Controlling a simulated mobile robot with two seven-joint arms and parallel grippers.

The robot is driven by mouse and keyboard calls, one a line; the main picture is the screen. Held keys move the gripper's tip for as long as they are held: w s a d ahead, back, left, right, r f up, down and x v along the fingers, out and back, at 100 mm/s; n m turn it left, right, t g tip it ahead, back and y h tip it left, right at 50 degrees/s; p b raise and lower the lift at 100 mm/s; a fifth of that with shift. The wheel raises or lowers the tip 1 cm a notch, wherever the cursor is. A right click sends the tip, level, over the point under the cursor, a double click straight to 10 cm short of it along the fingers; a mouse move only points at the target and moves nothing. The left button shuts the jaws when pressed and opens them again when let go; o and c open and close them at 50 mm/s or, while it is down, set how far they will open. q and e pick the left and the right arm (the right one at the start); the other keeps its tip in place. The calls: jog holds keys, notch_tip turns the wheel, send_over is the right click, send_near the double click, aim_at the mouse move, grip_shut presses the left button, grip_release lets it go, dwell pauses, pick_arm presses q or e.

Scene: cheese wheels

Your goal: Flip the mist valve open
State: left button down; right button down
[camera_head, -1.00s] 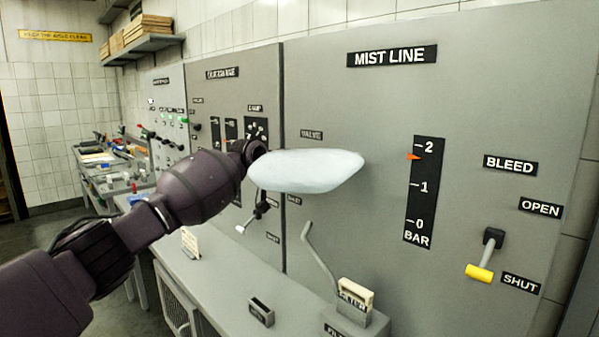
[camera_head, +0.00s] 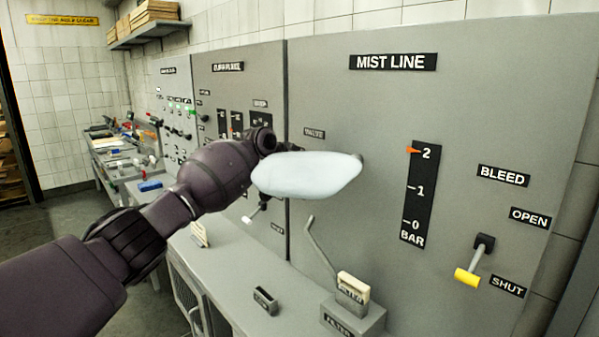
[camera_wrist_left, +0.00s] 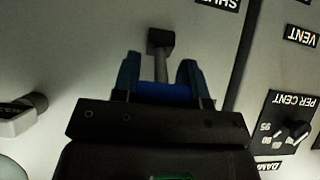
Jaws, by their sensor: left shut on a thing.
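In the left wrist view, the valve lever has a dark pivot (camera_wrist_left: 160,38), a grey stem and a blue handle (camera_wrist_left: 165,93). My left gripper (camera_wrist_left: 159,62) is shut around the blue handle, one finger on each side. A partly cut-off label (camera_wrist_left: 217,3) starting "SHU" is beyond the pivot, and the handle lies on the side away from it. In the head view, my pale hand shell (camera_head: 305,175) hides the lever and fingers in front of the MIST LINE panel (camera_head: 460,120). The gauge (camera_head: 417,195) pointer is at about 2 bar. My right gripper is not in view.
A yellow-tipped bleed lever (camera_head: 468,276) points down toward SHUT at right. A bent grey rod (camera_head: 322,248) rises near the filter box (camera_head: 353,315) on the ledge below. A white-tipped lever (camera_head: 248,218) is under my arm.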

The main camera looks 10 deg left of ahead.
pick_arm(q)
jog(key=c, duration=1.1)
grip_release()
jog(key=o, duration=0.5)
jog(key=shift+c, duration=0.2)
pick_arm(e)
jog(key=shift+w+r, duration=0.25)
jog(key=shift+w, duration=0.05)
pick_arm(q)
jog(key=b+v, duration=0.1)
jog(key=v, duration=0.9)
jog(key=shift+s+r, duration=0.25)
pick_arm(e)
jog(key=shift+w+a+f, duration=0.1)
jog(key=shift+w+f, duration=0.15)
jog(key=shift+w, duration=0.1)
pick_arm(q)
jog(key=shift+a, duration=0.1)
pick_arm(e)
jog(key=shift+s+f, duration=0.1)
